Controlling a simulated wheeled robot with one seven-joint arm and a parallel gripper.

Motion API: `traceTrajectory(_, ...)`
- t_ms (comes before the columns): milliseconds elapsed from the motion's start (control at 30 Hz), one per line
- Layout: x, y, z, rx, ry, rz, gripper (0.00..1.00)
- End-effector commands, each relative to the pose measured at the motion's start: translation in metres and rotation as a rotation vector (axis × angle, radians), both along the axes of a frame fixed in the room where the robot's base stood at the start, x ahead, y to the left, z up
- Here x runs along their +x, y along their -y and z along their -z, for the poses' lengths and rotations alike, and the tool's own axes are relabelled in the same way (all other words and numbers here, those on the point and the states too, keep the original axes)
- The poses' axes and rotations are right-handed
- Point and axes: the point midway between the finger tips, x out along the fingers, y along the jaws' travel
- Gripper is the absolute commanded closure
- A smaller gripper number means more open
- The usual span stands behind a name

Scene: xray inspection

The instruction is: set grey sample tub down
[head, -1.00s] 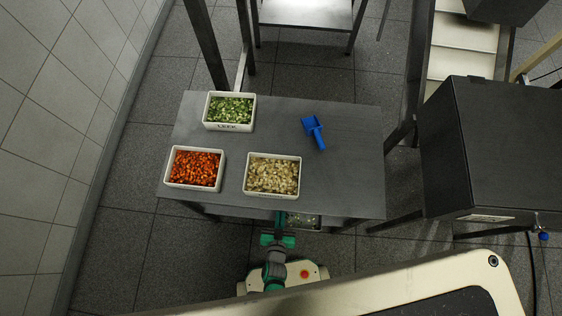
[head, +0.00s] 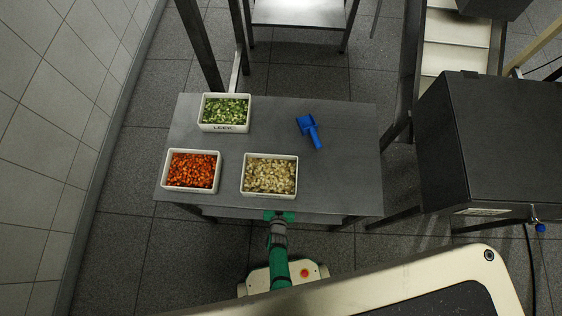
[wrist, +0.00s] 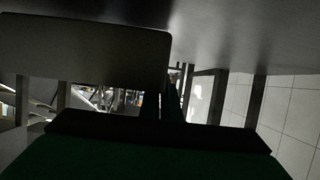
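In the wrist view the grey sample tub (wrist: 85,50) shows as a dark grey wall with a rounded corner, filling the upper left. My gripper (wrist: 165,100) is at the tub's right end, its dark fingers close together and apparently closed on the tub's edge. A smooth grey surface (wrist: 235,35) lies along the top of the wrist view, close to the tub. Whether they touch cannot be told.
White tubs of leek (head: 225,128), carrot (head: 190,188) and pale diced food (head: 270,194) stand on the table, with a blue scoop (head: 309,131). A dark machine (head: 490,150) is at the right. Table legs (wrist: 255,100) show in the wrist view.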

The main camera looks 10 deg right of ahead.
Motion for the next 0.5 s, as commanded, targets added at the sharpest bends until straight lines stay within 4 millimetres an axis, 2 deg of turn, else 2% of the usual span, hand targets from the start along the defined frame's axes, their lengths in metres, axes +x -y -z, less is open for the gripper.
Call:
traceTrajectory(200,-0.001,0.0,0.02,0.0,-0.002,0.0,1.0)
traceTrajectory(500,-0.001,0.0,0.024,0.0,-0.001,0.0,1.0)
